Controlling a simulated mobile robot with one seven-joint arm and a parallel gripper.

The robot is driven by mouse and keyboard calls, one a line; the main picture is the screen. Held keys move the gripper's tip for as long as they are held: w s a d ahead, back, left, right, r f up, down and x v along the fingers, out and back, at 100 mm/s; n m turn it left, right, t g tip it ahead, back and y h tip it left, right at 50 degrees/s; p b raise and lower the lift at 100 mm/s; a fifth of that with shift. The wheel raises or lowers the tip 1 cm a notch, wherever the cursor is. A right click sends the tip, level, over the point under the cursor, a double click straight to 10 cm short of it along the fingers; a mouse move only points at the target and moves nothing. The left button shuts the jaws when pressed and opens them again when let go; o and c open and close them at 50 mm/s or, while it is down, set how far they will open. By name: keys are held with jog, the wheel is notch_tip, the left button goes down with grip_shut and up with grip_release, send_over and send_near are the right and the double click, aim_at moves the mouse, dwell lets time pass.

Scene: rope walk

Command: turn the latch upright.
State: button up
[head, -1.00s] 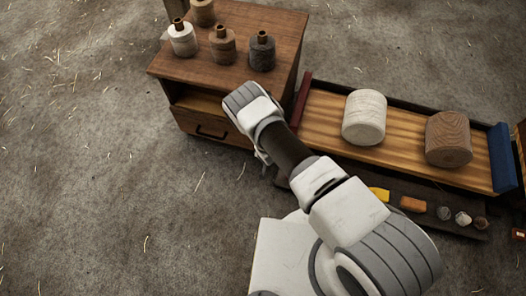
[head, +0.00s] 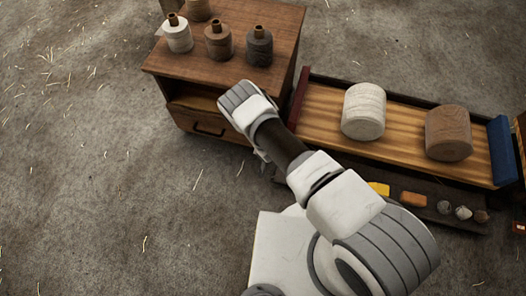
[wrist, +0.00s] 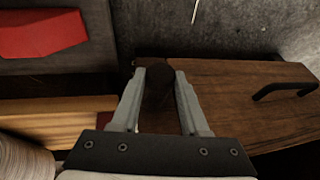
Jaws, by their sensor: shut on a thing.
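In the wrist view, a dark brown piece (wrist: 160,90), which looks like the latch, sits between my gripper's fingers at the end of the wooden drawer front (wrist: 235,95). My gripper (wrist: 162,75) is shut on it, one pale finger on each side. The piece runs lengthwise between the fingers; its exact tilt on the cabinet I cannot tell. In the head view my arm hides the latch and most of the gripper, beside the cabinet (head: 160,62).
The drawer has a dark bar handle (head: 208,131). Spools, including a white one (head: 177,36), stand on the cabinet top. To the right, a wooden tray (head: 405,134) carries two large rolls. A red block (wrist: 40,35) lies beside it. The floor at left is clear.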

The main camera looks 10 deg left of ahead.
grip_shut()
jog(key=shift+a+h, duration=0.1)
jog(key=shift+h, duration=0.2)
jog(key=shift+a+n+g+h, duration=0.25)
jog(key=shift+n+g+h, duration=0.05)
jog(key=shift+h, duration=0.8)
jog(key=shift+w+a+n+h, duration=0.1)
jog(key=shift+a+n+h, duration=0.1)
jog(key=shift+h, duration=0.8)
jog(key=shift+a+n+h, duration=0.1)
jog(key=shift+n+h, duration=0.1)
jog(key=shift+h, duration=0.8)
jog(key=o, duration=1)
grip_release()
jog(key=shift+d, duration=0.1)
jog(key=shift+o, duration=0.2)
